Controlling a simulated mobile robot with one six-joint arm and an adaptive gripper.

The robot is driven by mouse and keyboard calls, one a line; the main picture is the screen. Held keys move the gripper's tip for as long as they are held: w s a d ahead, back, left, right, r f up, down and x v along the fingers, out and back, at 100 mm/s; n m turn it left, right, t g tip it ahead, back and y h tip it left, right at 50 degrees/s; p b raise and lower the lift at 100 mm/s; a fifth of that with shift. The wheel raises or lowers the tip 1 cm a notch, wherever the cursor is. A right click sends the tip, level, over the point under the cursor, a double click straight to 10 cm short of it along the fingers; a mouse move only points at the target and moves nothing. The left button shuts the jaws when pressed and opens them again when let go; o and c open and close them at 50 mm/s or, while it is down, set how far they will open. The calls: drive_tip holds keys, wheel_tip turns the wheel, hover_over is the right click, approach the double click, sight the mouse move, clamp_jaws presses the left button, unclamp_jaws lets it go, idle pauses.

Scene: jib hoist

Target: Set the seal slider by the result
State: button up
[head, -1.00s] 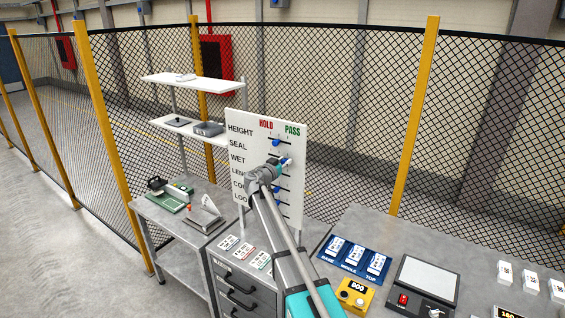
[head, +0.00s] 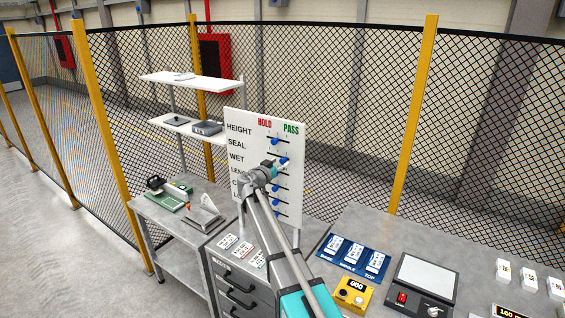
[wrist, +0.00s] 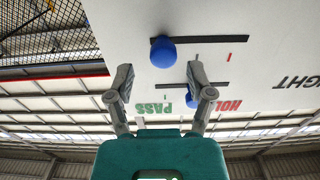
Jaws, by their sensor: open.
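The white slider board (head: 290,205) stands upright, with HOLD and PASS columns and rows including HEIGHT, SEAL and WET. The seal slider's blue knob (head: 284,161) sits towards the PASS side of its slot; it also shows in the wrist view (wrist: 163,52). The height slider's knob (head: 274,142) is near the middle of its slot. My gripper (wrist: 158,75) is open and empty in front of the board, seen upside down from the wrist. The seal knob appears between and just beyond its fingertips, with no visible grip on it.
More blue knobs (head: 276,188) lie below on the board, partly hidden by my arm. A two-tier white shelf (head: 190,83) and a side table with devices (head: 165,240) stand left. Mesh fencing is behind.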

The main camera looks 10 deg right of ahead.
drive_tip(key=v, duration=0.9)
drive_tip(key=s+d+f+n+g+y+b, duration=0.15)
drive_tip(key=s+d+f+g+b, duration=0.3)
drive_tip(key=s+f, duration=0.45)
drive_tip(key=s+d+f+n+g+y+b, duration=0.1)
drive_tip(key=s+d+f+g+y+b, duration=0.15)
drive_tip(key=s+d+f, duration=0.55)
drive_tip(key=s+a+f+n+g+y+b, duration=0.3)
drive_tip(key=s+a+f+y, duration=0.1)
drive_tip(key=s+f, duration=0.4)
drive_tip(key=s+a+f+n+g+y+b, duration=0.2)
drive_tip(key=s+a+f+n+y+b, duration=0.1)
drive_tip(key=s+f, duration=0.5)
drive_tip(key=shift+s+a+g+y+b, duration=0.45)
drive_tip(key=shift+s+y+b, duration=0.25)
drive_tip(key=shift+s+y, duration=0.35)
drive_tip(key=shift+n, duration=0.25)
idle(0.4)
